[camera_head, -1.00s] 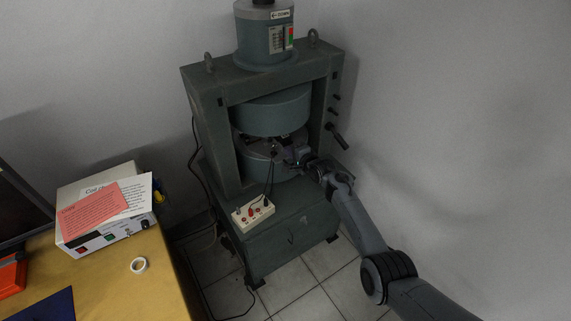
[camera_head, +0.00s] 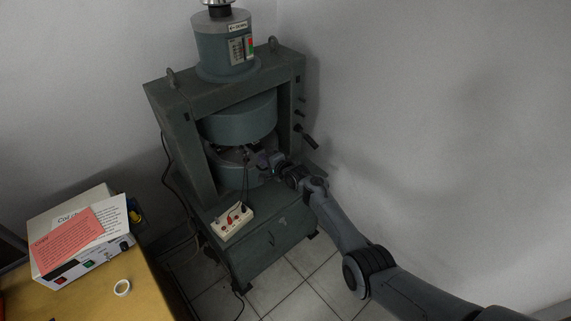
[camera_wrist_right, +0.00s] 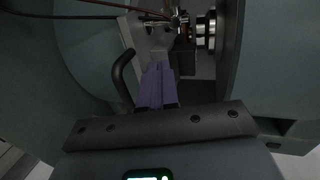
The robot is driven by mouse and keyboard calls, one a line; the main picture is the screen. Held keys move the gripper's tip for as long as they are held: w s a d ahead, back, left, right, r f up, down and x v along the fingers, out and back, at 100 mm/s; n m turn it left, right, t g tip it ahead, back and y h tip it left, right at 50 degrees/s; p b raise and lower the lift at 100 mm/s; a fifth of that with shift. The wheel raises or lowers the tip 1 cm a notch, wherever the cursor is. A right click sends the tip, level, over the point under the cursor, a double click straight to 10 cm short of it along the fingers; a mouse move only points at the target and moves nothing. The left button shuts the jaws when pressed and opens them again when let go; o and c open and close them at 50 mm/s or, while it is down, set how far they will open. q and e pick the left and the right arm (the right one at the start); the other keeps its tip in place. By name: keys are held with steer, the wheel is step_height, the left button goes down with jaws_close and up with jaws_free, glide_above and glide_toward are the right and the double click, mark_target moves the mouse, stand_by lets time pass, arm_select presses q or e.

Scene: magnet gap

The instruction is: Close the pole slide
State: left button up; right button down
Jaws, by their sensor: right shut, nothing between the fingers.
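The large grey-green magnet frame (camera_head: 172,130) stands against the wall, with an upper round pole (camera_head: 240,122) over a dark gap. My right gripper (camera_head: 262,160) reaches into the front right of this gap. In the right wrist view its purple fingers (camera_wrist_right: 157,88) are shut together and empty. My left gripper is not in view.
A white socket box (camera_head: 232,222) with leads sits on the magnet's front ledge. A black lever (camera_head: 308,141) sticks out at the frame's right side. A wooden desk (camera_head: 150,295) with a white instrument (camera_head: 85,268) is at lower left. Tiled floor lies in front.

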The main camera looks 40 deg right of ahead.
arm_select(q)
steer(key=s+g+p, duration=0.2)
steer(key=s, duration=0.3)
arm_select(e)
steer(key=shift+a+f+p+v, duration=0.45)
steer(key=shift+p+v, duration=1.15)
steer(key=shift+v, duration=4.35)
steer(key=s+a+f+n+g, duration=0.2)
steer(key=s+a+f, duration=0.1)
steer(key=s+f, duration=0.55)
steer(key=s+a+f+n+g, duration=0.15)
steer(key=s+f, duration=0.35)
steer(key=s, duration=0.6)
steer(key=s+a+r+n+g, duration=0.4)
steer(key=s+a+n, duration=0.2)
steer(key=s+a, duration=0.45)
steer(key=s+a+r+n+g, duration=0.1)
steer(key=s+r+n+g, duration=0.3)
steer(key=s+r+n, duration=0.65)
arm_select(q)
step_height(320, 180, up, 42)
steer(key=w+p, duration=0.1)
steer(key=p, duration=3.7)
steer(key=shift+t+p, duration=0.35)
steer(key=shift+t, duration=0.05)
arm_select(e)
step_height(320, 180, up, 39)
steer(key=shift+a+m+h, duration=0.2)
steer(key=shift+m+h, duration=0.1)
